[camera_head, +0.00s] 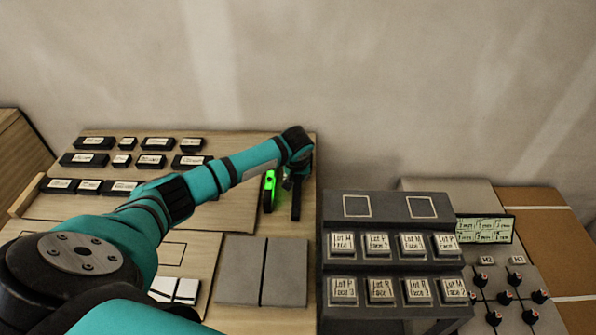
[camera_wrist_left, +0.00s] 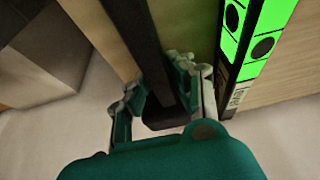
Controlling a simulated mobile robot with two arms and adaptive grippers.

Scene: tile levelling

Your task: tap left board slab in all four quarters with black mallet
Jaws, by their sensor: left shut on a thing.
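My left gripper (camera_head: 297,172) is at the far right corner of the wooden board, shut on a black bar-shaped thing, which appears to be the black mallet (camera_head: 296,203). In the left wrist view the black mallet (camera_wrist_left: 135,35) runs between the fingers of my left gripper (camera_wrist_left: 163,95); its head cannot be made out. Two grey slabs lie side by side with a narrow seam, the left slab (camera_head: 240,272) and the right slab (camera_head: 285,272), nearer than the gripper and apart from it. My right gripper is not in view.
A bright green level (camera_head: 269,190) stands just left of the mallet; it also shows in the left wrist view (camera_wrist_left: 262,45). Several labelled black blocks (camera_head: 90,143) lie on the board at left. A dark rack of labelled keys (camera_head: 392,265) stands right of the slabs.

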